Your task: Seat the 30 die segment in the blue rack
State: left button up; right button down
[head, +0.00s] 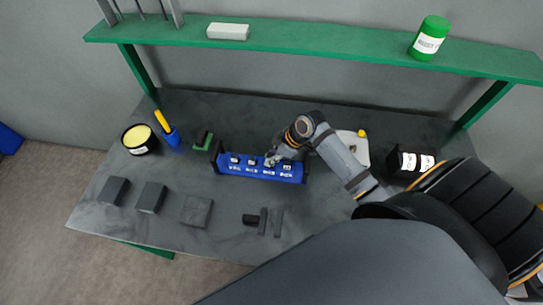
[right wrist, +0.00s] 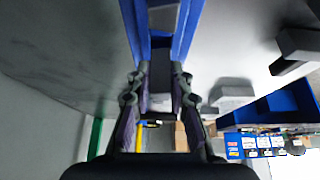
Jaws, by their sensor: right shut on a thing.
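The blue rack (head: 232,169) stands on the dark table in the head view, long and low, with a row of compartments and small white labels too small to read. Several compartments show pale-topped pieces. My right gripper (head: 270,161) reaches down at the rack's middle. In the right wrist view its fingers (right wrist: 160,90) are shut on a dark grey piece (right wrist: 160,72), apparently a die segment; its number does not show. Blue walls (right wrist: 132,25) flank the piece there. I cannot tell how deep it sits. My left gripper is out of view.
Grey blocks (head: 151,197) and dark pieces (head: 277,222) lie along the front. A yellow-topped tin (head: 140,139), a blue-and-yellow tool (head: 168,130) and a green-black item (head: 202,140) stand left. A white plate (head: 361,153) and black box (head: 402,158) are right; a green shelf (head: 310,45) spans the back.

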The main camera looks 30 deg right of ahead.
jog(key=shift+f+b, duration=0.55)
jog(key=shift+f, duration=0.65)
dwell(0.7)
jog(key=c, duration=1.1)
grip_release()
jog(key=v, duration=1)
jog(key=shift+s+d+r, duration=0.15)
jog(key=shift+d+r, duration=0.1)
jog(key=shift+d, duration=0.05)
jog(key=shift+s+r, duration=0.2)
jog(key=shift+r, duration=0.45)
